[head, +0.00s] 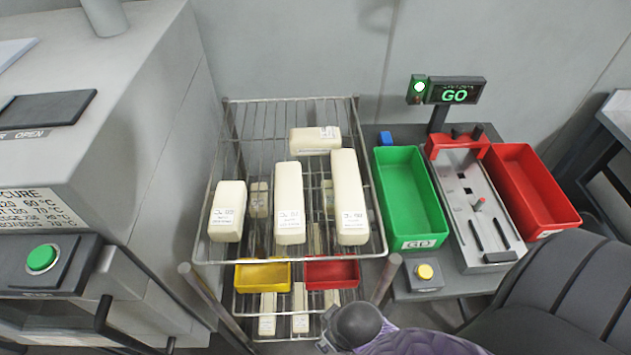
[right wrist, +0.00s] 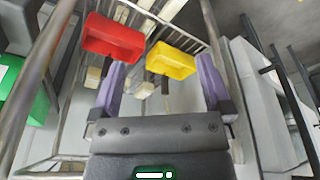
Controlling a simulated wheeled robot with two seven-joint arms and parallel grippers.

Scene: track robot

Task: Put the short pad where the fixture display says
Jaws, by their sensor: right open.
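Several cream pads lie on the top shelf of a wire rack (head: 375,222) in the head view. The left pad (head: 227,208) looks shortest of the front three, beside a longer middle pad (head: 289,200) and the longest right pad (head: 349,190). Another pad (head: 314,140) lies crosswise behind; I cannot tell its length exactly. The fixture display (head: 455,91) reads "GO" in green above the grey fixture (head: 470,210). My right gripper (right wrist: 162,82) is open and empty in the right wrist view, low by the rack; my right arm enters the head view at bottom right. My left gripper is not in view.
A green bin (head: 410,197) stands left of the fixture, a red bin (head: 530,190) right of it. A yellow button (head: 425,272) sits in front. Yellow (head: 262,276) and red trays (head: 332,272) sit on the lower shelf. A grey machine (head: 150,150) stands left.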

